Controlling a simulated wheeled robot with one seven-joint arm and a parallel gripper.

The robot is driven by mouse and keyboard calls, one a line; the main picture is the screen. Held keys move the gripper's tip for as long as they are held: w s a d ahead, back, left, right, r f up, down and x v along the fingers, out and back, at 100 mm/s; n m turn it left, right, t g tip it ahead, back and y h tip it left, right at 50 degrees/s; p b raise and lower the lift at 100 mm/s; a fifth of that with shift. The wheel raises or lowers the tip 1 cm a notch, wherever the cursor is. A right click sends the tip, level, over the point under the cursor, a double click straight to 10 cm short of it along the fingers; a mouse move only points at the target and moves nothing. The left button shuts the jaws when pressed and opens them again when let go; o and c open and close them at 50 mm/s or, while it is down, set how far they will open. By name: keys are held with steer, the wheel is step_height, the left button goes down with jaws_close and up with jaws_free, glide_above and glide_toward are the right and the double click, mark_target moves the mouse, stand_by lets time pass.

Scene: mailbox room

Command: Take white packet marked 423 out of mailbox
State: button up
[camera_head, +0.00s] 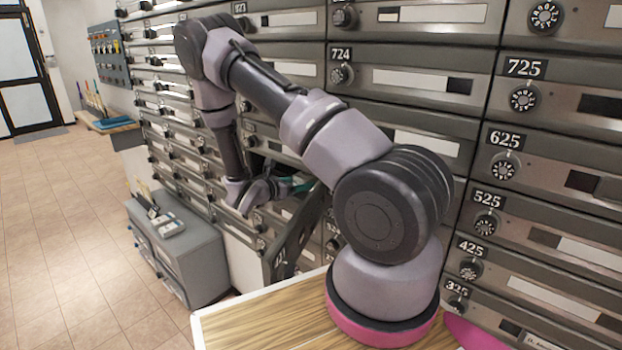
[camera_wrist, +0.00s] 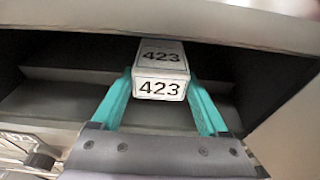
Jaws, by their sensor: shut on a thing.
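The white packet marked 423 (camera_wrist: 160,88) is in the middle of the wrist view, with the number on its top and on its near end. My gripper (camera_wrist: 162,92) has its teal fingers on both sides of the packet and is shut on it. The packet lies within the dark opening of the mailbox (camera_wrist: 75,87); its far end is hard to make out. In the head view my gripper (camera_head: 292,186) is at an open mailbox whose door (camera_head: 291,232) hangs outward. The packet cannot be made out in the head view.
Mailbox rows with dials fill the wall, including box 425 (camera_head: 535,290) at the right. A grey cabinet (camera_head: 185,245) stands on the floor at the left. A wooden top (camera_head: 265,325) lies below my arm. The tiled floor at the left is clear.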

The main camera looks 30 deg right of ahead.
steer(key=shift+a+r, duration=0.1)
steer(key=shift+r, duration=0.2)
steer(key=f+v, duration=0.2)
steer(key=v, duration=1.2)
steer(key=shift+s+a+f, duration=0.25)
steer(key=shift+a+f, duration=0.1)
steer(key=shift+a, duration=0.15)
